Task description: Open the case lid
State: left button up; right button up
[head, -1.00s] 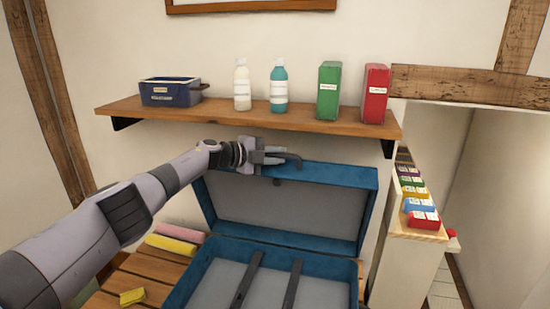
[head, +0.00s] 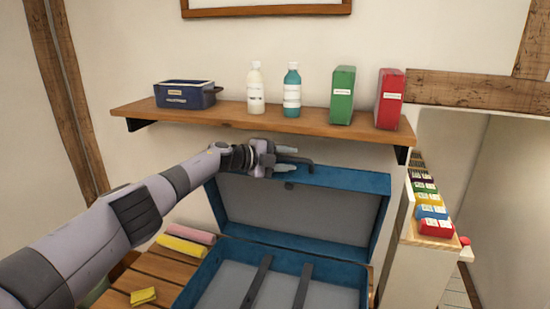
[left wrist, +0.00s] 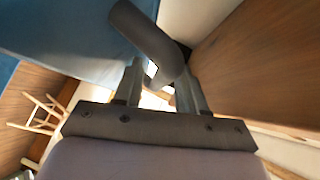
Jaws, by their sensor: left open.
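The blue case stands open, its lid (head: 345,180) raised upright and its grey inside facing me. The case base (head: 205,275) lies below with two dark straps across its grey floor. My left gripper (head: 286,159) is at the lid's top edge, left of its middle, with its fingers apart. A dark curved handle (head: 305,161) sits at that edge. In the left wrist view the handle (left wrist: 150,40) runs between the open fingertips (left wrist: 160,85); whether it touches either finger I cannot tell. My right gripper is not in view.
A wooden shelf (head: 235,121) hangs just above the lid, bearing a blue bin (head: 185,95), two bottles and green and red boxes. Pink and yellow rolls (head: 182,246) and a yellow sponge (head: 143,296) lie left of the case. A narrow unit with coloured boxes (head: 425,200) stands right.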

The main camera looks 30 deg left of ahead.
pick_arm(q)
jog(key=shift+p+v, duration=0.6)
jog(key=shift+v, duration=2.75)
jog(key=s+d+f+n, duration=0.3)
jog(key=s+d+f, duration=0.1)
jog(key=d+f, duration=0.3)
jog(key=s+d+f+n+t, duration=0.1)
jog(key=s+d+f+n, duration=0.1)
jog(key=s+d+f, duration=0.35)
jog(key=s+d+f+n, duration=0.3)
jog(key=d+f, duration=0.4)
jog(key=d, duration=0.2)
jog(key=s+f+n+g+y, duration=0.1)
jog(key=s+f+n, duration=0.3)
jog(key=s, duration=0.4)
jog(key=s+a+f+n+g+y, duration=0.1)
jog(key=s+f+n+y, duration=0.2)
jog(key=s, duration=0.6)
jog(key=s+a+f+n+g+y, duration=0.1)
jog(key=s+f+n, duration=0.3)
jog(key=s, duration=0.4)
jog(key=shift+s+f+n+g+y, duration=0.15)
jog(key=shift+f+n+g+y, duration=0.15)
jog(key=shift+f+y, duration=0.35)
